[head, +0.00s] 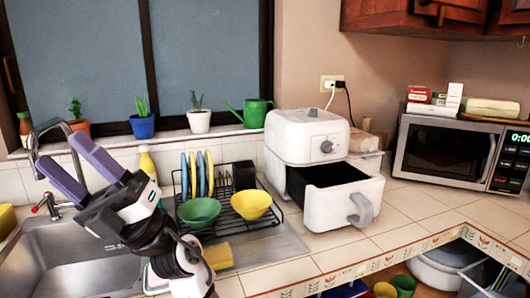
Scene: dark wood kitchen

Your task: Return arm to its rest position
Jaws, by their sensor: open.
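My gripper (58,150) is at the left of the head view, raised over the sink area. Its two purple fingers point up and to the left, and they are apart with nothing between them. My arm comes up from the bottom edge, in front of the counter, and hides part of the sink's right side and the counter behind it. The gripper appears clear of the objects around it, though its exact distance from the faucet cannot be told.
The sink (50,262) and faucet (38,150) are at left. A dish rack (275,222) with bowls and plates stands right of my arm. An air fryer (305,135) has its drawer (335,205) pulled out. A microwave (450,150) is at right. Front-right counter is clear.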

